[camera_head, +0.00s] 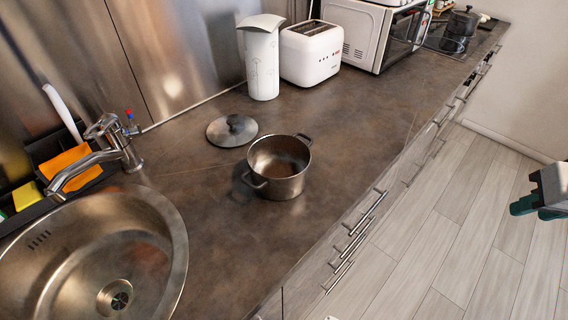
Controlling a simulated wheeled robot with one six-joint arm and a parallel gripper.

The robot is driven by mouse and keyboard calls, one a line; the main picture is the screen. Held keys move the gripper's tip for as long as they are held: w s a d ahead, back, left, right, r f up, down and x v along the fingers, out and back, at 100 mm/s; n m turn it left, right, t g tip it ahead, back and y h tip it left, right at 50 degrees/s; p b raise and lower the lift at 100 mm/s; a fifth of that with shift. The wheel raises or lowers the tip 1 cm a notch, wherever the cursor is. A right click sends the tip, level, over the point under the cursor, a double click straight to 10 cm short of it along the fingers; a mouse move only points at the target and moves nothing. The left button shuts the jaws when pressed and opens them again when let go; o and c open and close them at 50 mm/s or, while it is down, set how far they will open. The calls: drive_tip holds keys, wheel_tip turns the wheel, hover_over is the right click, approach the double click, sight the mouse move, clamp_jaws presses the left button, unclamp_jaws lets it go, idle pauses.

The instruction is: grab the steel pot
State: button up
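The steel pot (288,184) stands upright and open on the brown countertop, right of the sink. It has two side handles, one at its upper right and one at its lower left, and it looks empty. Its lid (232,131) lies apart on the counter, behind and left of the pot. My gripper (522,207) shows at the right edge, over the floor and well away from the pot. Only its dark green finger part and some grey body are in view; its opening cannot be made out.
A round sink (160,225) with a faucet (112,150) is at the left. A white canister (262,65), a toaster (309,55) and a microwave (375,35) stand along the back. A dark pot (458,25) is at the far end. Drawer handles (355,225) stick out along the front; the counter around the pot is clear.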

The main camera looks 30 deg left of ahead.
drive_tip(key=w+a+f+n+t+y, duration=0.2)
drive_tip(key=w+a+f+n, duration=0.15)
drive_tip(key=w+a, duration=0.5)
drive_tip(key=n+t+y, duration=0.1)
drive_tip(key=n+y, duration=0.4)
drive_tip(key=y, duration=0.3)
approach(308, 150)
drive_tip(key=x, duration=1)
drive_tip(key=shift+w+a, duration=0.1)
clamp_jaws()
